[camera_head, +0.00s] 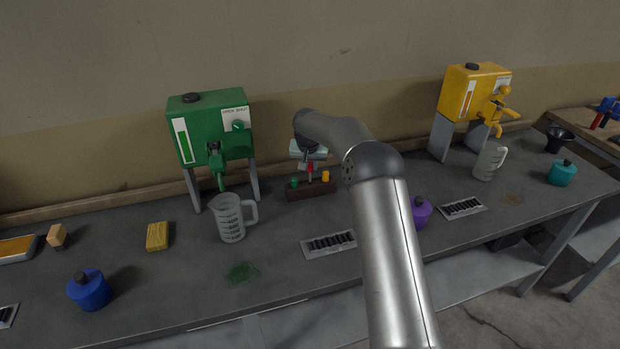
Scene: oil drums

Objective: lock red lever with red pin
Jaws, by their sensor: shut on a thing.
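My gripper (310,167) is behind the bend of my arm, pointing down over a dark red-brown pin block (312,192) at the back of the bench. It is shut on the red pin (310,174), whose lower part shows just above the block. I cannot tell whether the pin is still seated in the block or lifted clear. A green pin (294,182) and a yellow pin (326,176) stand in the block on either side. No red lever or red drum is visible; my arm hides part of the bench and wall.
A green drum (210,130) with a tap stands left, a yellow drum (474,92) right. Measuring jugs (229,218) (489,162), blue (90,289), purple (421,211) and teal (562,173) bottles, a yellow sponge (157,236) and drain grates (329,243) are on the bench.

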